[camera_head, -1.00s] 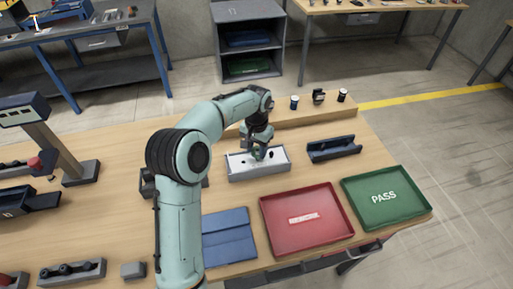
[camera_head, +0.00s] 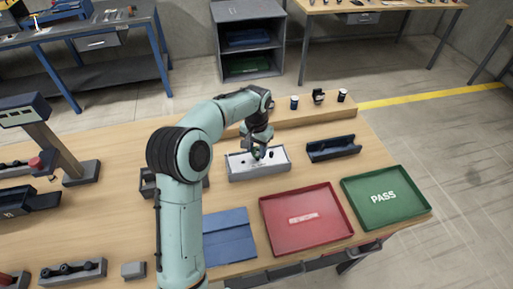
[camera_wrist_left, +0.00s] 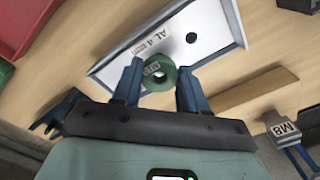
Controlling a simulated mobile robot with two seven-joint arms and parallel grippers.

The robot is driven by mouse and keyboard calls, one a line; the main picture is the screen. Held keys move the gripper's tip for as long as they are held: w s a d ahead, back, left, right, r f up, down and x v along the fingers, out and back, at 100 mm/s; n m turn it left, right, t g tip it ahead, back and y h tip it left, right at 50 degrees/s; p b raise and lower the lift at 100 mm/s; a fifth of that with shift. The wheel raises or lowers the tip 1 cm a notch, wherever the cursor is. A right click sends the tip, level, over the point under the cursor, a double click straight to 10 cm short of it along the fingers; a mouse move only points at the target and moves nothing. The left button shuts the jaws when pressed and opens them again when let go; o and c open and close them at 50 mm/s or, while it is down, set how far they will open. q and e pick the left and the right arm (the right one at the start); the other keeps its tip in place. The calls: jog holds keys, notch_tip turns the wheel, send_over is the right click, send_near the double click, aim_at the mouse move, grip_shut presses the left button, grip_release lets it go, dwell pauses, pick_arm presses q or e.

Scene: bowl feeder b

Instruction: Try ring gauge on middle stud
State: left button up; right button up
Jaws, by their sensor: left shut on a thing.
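My left gripper (camera_head: 259,154) is over the middle of a grey-rimmed, white-faced box (camera_head: 235,176); the box also shows in the left wrist view (camera_wrist_left: 222,32). The gripper is shut on a green ring gauge (camera_wrist_left: 160,72), held between the two blue fingertips with its hole towards the camera. The ring is over or against the white face. It hides what is under it, so I cannot tell whether it is around the middle stud. A dark round spot (camera_wrist_left: 191,38) shows on the face beside the ring. My right gripper is not in view.
A red tray (camera_head: 265,222) and a green PASS tray (camera_head: 425,211) lie at the front right. A dark holder (camera_head: 333,149) stands right of the box. Several small dark items, one a black cylinder (camera_head: 294,102), stand on the wooden ledge behind. A blue mat (camera_head: 228,238) lies in front.

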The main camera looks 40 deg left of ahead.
aim_at(257, 154)
pick_arm(q)
jog(key=shift+f+b, duration=0.4)
jog(key=shift+f, duration=1.1)
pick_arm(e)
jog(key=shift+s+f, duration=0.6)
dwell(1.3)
pick_arm(q)
jog(key=shift+r+p, duration=1.35)
jog(key=shift+r, duration=1.7)
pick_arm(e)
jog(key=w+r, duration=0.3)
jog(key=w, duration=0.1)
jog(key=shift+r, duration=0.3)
pick_arm(q)
jog(key=shift+s, duration=0.1)
